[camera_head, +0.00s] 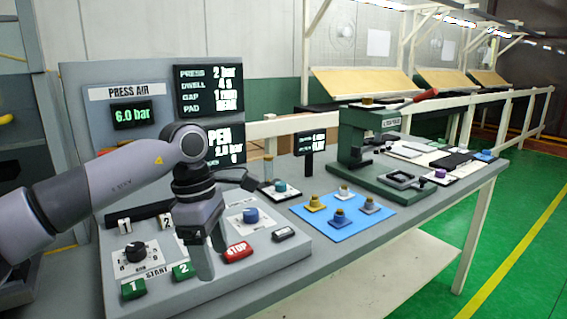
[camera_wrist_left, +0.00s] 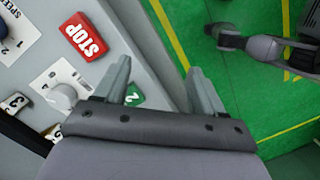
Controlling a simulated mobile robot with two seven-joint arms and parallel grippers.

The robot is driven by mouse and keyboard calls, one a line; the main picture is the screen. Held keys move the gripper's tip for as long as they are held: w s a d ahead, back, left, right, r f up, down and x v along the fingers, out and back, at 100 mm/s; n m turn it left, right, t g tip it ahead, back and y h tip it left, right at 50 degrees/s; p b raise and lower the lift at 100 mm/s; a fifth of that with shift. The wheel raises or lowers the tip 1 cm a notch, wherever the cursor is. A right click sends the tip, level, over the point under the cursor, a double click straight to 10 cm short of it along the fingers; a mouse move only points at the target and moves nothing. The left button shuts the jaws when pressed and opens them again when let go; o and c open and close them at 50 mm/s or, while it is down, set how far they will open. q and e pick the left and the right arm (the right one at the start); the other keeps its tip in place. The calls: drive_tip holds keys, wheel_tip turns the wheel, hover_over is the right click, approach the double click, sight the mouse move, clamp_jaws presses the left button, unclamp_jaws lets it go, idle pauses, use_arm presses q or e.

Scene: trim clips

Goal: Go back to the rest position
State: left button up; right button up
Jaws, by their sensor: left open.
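My left gripper (camera_head: 212,258) is over the grey control panel (camera_head: 262,262), pointing down, in the head view. Its two fingers are apart with nothing between them; they also show spread in the left wrist view (camera_wrist_left: 158,80). The red STOP button (camera_head: 237,252) is just right of the fingers. The green button 2 (camera_head: 182,270) is just left of them, and green button 1 (camera_head: 133,288) is farther left. My right gripper does not show clearly in either view.
Behind the panel stand display screens (camera_head: 208,90). To the right are a blue mat (camera_head: 338,228) with several small pieces, a press (camera_head: 357,145) with a red-handled lever, and trays at the table's far end. Green floor (camera_head: 520,240) lies open at the right.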

use_arm(q)
drive_tip(key=s+d+f+n+g+h+p, duration=0.1)
drive_tip(key=s+d+n+h, duration=0.4)
drive_tip(key=d+h, duration=0.4)
drive_tip(key=s+d+f+n+g+h+p, duration=0.1)
drive_tip(key=s+d+f+n+h, duration=0.1)
drive_tip(key=s+d+n+h, duration=0.55)
drive_tip(key=w+a+f+n+t+y, duration=0.2)
drive_tip(key=a+f+n+t+y, duration=0.3)
drive_tip(key=n+t, duration=0.75)
drive_tip(key=w+a+f+n+t+y, duration=0.35)
drive_tip(key=a+f+n+t, duration=0.4)
drive_tip(key=n, duration=0.95)
drive_tip(key=s+a+f+n+g+y+p, duration=0.1)
drive_tip(key=s+a+f+n+g+y, duration=0.6)
drive_tip(key=s+a+f+n, duration=0.4)
drive_tip(key=s+a+f, duration=0.1)
drive_tip(key=s+f, duration=0.3)
drive_tip(key=shift+s+a+f, duration=0.15)
drive_tip(key=shift+s+f, duration=0.05)
drive_tip(key=shift+s, duration=0.15)
drive_tip(key=c, duration=0.5)
drive_tip(key=shift+a+y, duration=0.15)
drive_tip(key=shift+y, duration=0.15)
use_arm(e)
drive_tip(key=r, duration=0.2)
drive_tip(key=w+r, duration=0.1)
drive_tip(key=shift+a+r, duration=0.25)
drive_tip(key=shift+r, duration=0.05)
